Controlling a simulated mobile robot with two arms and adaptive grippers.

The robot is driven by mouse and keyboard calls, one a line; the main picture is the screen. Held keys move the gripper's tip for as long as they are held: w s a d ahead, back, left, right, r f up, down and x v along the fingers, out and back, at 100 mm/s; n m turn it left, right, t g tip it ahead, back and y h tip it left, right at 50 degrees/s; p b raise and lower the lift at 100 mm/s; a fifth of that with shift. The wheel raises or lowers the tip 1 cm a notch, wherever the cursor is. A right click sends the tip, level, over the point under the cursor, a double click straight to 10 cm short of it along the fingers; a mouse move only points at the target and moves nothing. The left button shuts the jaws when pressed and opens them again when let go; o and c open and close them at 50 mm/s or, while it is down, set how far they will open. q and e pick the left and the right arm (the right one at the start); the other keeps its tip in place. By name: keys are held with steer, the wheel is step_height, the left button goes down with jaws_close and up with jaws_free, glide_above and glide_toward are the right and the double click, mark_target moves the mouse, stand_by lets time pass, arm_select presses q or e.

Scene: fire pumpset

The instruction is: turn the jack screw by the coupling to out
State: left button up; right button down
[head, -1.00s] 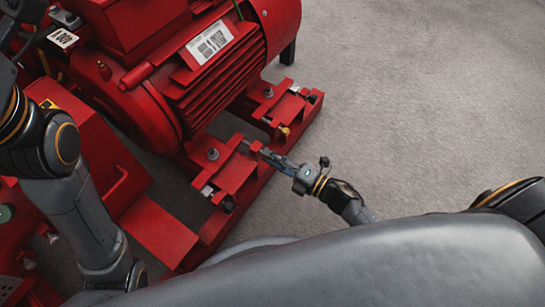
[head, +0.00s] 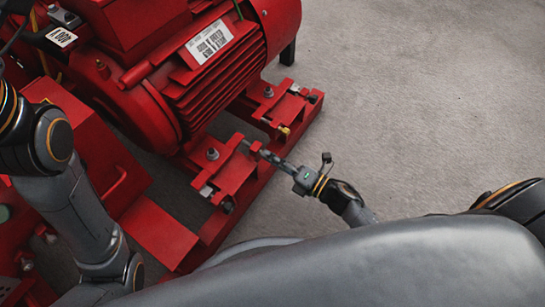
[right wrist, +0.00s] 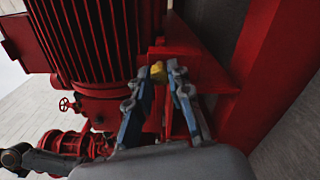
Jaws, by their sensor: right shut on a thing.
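My right gripper (head: 262,153) reaches in from the right, low beside the near motor foot, with its fingers pointing at the end of the red foot block. In the right wrist view its two fingers (right wrist: 159,74) are shut on the small yellow head of the jack screw (right wrist: 158,68), against the red bracket. In the head view the fingers hide this screw head. How far the screw stands out cannot be told. My left arm is at the left edge; its gripper is out of view.
The red motor (head: 205,75) stands on a red base rail (head: 232,215). Another foot block (head: 266,106) with a yellow-headed screw (head: 284,131) is farther back. A dark screw end (head: 228,205) is at the near foot. The grey floor (head: 420,110) at right is clear.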

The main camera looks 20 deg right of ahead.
steer(key=c, duration=1.5)
jaws_free()
steer(key=shift+s+d, duration=0.1)
steer(key=v, duration=1.2)
